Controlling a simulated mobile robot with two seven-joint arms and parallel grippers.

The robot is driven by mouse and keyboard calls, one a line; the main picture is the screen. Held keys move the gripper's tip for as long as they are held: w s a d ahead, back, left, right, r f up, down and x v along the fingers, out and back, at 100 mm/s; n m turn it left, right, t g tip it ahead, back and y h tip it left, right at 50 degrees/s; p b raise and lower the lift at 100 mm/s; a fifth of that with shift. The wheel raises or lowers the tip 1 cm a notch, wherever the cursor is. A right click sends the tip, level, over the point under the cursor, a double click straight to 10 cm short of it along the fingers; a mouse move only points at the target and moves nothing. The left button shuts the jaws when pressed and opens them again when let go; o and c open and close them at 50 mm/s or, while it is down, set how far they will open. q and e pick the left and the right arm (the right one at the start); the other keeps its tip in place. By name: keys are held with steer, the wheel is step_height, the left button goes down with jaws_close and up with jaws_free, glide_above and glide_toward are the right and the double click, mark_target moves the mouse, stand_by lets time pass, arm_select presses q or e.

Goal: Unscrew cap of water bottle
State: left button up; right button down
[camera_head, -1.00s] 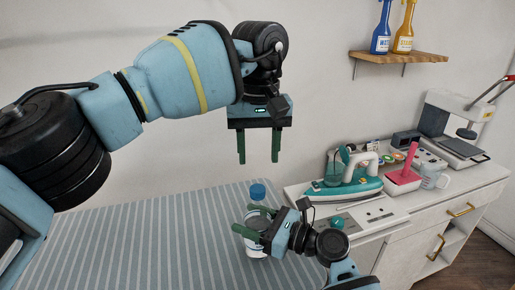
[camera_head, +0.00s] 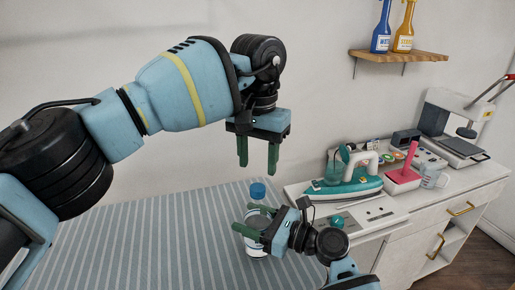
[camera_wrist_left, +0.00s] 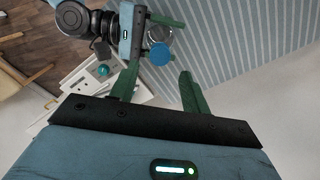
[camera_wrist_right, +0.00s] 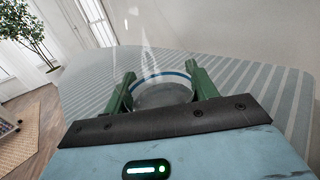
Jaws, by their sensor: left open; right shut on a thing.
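A clear water bottle (camera_head: 254,240) with a blue cap (camera_head: 258,191) stands upright on the striped surface in the head view. My right gripper (camera_head: 243,221) is shut on the bottle's body from the right, below the cap. The right wrist view shows the bottle (camera_wrist_right: 160,92) between its green fingers. My left gripper (camera_head: 257,168) is open and empty, pointing down above the cap and apart from it. In the left wrist view the blue cap (camera_wrist_left: 160,54) shows beyond and between the open fingers (camera_wrist_left: 157,82).
The striped ironing surface (camera_head: 150,245) is otherwise clear around the bottle. Spray bottles (camera_head: 392,30) stand on a wall shelf (camera_head: 400,56).

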mark_target(257, 187)
arm_select(q)
steer(key=shift+f, duration=2.9)
